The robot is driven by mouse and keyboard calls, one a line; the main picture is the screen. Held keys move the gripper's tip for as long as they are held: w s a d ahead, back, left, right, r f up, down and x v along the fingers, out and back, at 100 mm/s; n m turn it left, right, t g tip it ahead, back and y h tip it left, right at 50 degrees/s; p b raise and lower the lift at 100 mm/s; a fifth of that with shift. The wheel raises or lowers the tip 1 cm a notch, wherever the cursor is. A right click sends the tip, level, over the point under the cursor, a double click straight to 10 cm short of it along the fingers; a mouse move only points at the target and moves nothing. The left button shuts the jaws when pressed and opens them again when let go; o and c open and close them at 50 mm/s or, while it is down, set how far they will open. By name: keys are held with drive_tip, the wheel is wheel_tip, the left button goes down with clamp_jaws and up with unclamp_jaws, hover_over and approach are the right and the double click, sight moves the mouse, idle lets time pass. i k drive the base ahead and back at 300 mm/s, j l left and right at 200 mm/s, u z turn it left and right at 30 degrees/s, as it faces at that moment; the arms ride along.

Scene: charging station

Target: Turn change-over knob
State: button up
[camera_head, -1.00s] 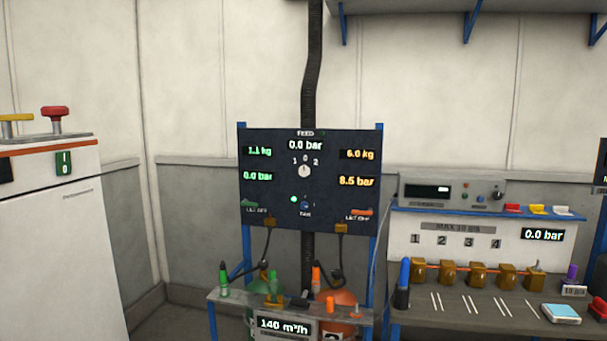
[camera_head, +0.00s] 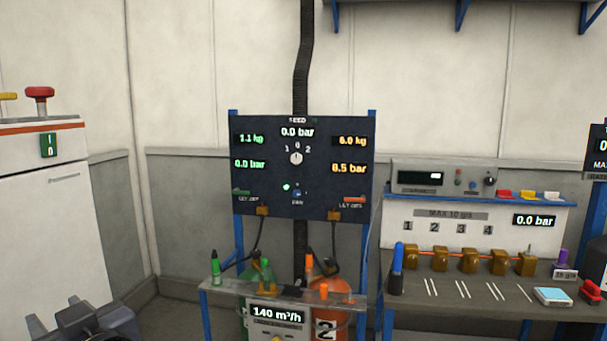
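The change-over knob (camera_head: 296,158) is a small round white knob on the dark panel (camera_head: 340,190), with marks 1, 0 and 2 around its top. Its pointer appears to stand upright towards 0, though it is small. The panel reads 0.0 bar at the top, 1.1 kg and 0.0 bar in green at left, and 6.0 kg and 8.5 bar in orange at right. A dark part at the bottom left seems to be my own arm, well away from the panel. My gripper's fingers do not show.
A bench (camera_head: 450,299) with brown blocks is at right. A white cabinet (camera_head: 45,220) stands at left.

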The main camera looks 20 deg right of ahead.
sight(297, 158)
drive_tip(key=i+z, duration=0.1)
drive_tip(key=z, duration=0.3)
drive_tip(key=i+z, duration=0.15)
drive_tip(key=z, duration=0.2)
drive_tip(key=i+j+z, duration=0.1)
drive_tip(key=z, duration=0.3)
drive_tip(key=j+z, duration=0.15)
drive_tip(key=z, duration=0.25)
drive_tip(key=i+j+z, duration=0.1)
drive_tip(key=j, duration=0.25)
drive_tip(key=i+j+z, duration=0.1)
drive_tip(key=i+j, duration=0.15)
drive_tip(key=i+j+z, duration=0.15)
drive_tip(key=j, duration=0.3)
drive_tip(key=i+j+z, duration=0.1)
drive_tip(key=j, duration=0.25)
drive_tip(key=i+j+z, duration=0.1)
drive_tip(key=j, duration=0.3)
drive_tip(key=i+j+z, duration=0.1)
drive_tip(key=j, duration=0.3)
drive_tip(key=i+j+z, duration=0.1)
drive_tip(key=j, duration=0.3)
drive_tip(key=i+j, duration=0.1)
drive_tip(key=j, duration=0.2)
drive_tip(key=i+j, duration=0.1)
drive_tip(key=j, duration=0.2)
